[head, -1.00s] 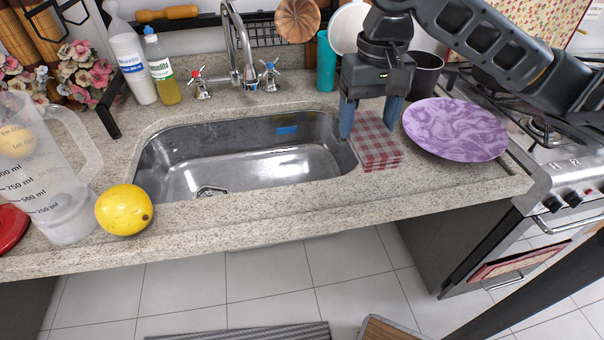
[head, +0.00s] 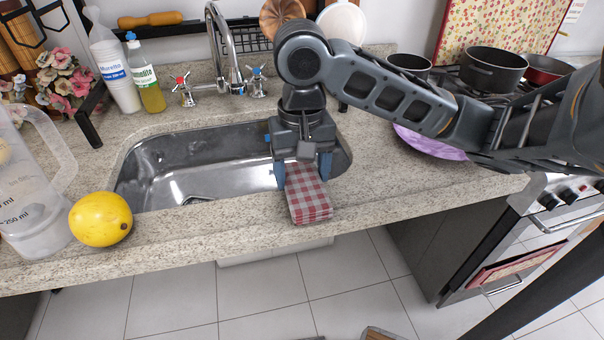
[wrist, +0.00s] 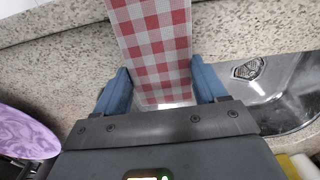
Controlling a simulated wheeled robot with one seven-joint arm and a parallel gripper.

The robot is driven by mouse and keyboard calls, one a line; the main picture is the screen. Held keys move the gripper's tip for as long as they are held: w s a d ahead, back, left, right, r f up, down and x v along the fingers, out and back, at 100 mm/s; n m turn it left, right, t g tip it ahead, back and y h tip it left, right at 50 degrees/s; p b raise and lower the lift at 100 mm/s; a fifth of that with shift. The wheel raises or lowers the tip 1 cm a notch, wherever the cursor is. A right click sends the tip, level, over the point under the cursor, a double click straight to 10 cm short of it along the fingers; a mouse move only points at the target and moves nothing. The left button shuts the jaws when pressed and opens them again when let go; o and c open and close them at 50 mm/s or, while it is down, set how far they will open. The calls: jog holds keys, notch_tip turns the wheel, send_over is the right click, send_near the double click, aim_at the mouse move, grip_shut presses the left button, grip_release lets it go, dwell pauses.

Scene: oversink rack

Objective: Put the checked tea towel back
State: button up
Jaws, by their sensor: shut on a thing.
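The red-and-white checked tea towel (head: 309,200) is folded and sits between the fingers of my gripper (head: 304,176), which is shut on it. In the head view the towel is over the right part of the sink (head: 150,185) and the front counter edge. Its upper end is hidden by my gripper. In the wrist view the towel (wrist: 155,45) stretches away from between the blue fingers of my gripper (wrist: 165,92). I cannot tell whether the towel touches the counter.
A yellow lemon (head: 101,219) and a clear measuring jug (head: 35,190) stand at the left. Bottles (head: 148,80) and the tap (head: 225,60) are behind the sink. A purple plate (head: 430,144) lies under my arm, with pots (head: 492,70) on the stove at the right.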

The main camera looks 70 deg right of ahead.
aim_at(302, 176)
jog(key=o, duration=0.9)
jog(key=shift+o, duration=0.2)
notch_tip(302, 176, up, 12)
jog(key=p, duration=0.4)
jog(key=shift+p, duration=0.4)
